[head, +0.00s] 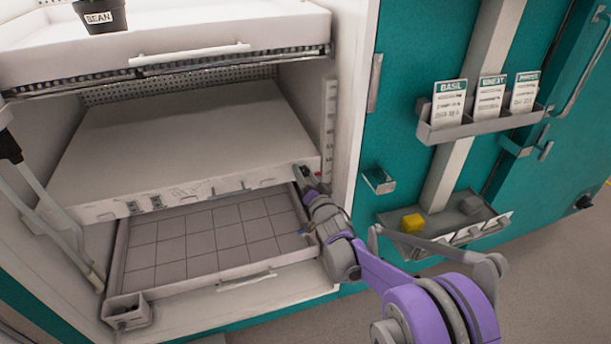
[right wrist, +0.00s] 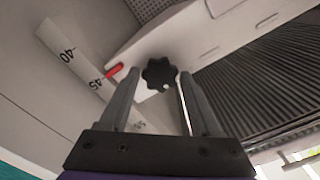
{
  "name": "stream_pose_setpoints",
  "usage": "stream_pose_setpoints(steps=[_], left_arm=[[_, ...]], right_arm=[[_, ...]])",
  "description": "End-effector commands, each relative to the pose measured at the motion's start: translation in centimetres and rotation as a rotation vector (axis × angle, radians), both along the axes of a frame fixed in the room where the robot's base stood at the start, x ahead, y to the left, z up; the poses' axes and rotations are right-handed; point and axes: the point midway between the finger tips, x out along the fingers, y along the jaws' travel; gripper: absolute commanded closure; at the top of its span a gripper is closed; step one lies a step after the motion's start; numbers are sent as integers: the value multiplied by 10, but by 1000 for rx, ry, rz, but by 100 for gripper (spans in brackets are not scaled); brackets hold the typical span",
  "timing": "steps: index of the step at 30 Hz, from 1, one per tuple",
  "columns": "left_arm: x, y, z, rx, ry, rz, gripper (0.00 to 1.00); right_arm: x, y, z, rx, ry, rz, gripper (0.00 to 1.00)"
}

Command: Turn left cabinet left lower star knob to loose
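A black star knob (right wrist: 160,73) shows in the right wrist view on the end of a pale shelf. A small white spot marks its lower edge. My right gripper (right wrist: 158,76) is open, with one finger on each side of the knob. I cannot tell whether the fingers touch it. In the head view my right gripper (head: 307,180) is at the right front corner of the middle shelf (head: 190,135) in the white cabinet, and it mostly hides the knob there. My left gripper cannot be made out in the head view.
A red pointer (right wrist: 114,70) sits beside the 45 mark of a height scale (right wrist: 82,70). Below the shelf is a gridded tray (head: 190,245); above is a white shelf with a BEAN pot (head: 100,15). A seed-packet rack (head: 475,125) hangs on the teal panel to the right.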

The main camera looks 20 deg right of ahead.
Motion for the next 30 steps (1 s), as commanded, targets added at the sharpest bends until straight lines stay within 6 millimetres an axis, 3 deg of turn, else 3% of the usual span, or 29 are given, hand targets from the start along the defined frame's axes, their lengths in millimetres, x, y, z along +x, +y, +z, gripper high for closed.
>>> stream_pose_setpoints(steps=[1, 10, 20, 30], left_arm=[[0, 0, 0, 0, 0, 0, 100], [0, 0, 0, 0, 0, 0, 100], [0, 0, 1, 0, 0, 0, 100], [-1, 0, 8, 0, -2, 0, 100]], right_arm=[[0, 0, 0, 0, 0, 0, 46], [0, 0, 0, 0, 0, 0, 100], [0, 0, 0, -46, -2, 0, 100], [0, 1, 1, -279, -10, 0, 100]])
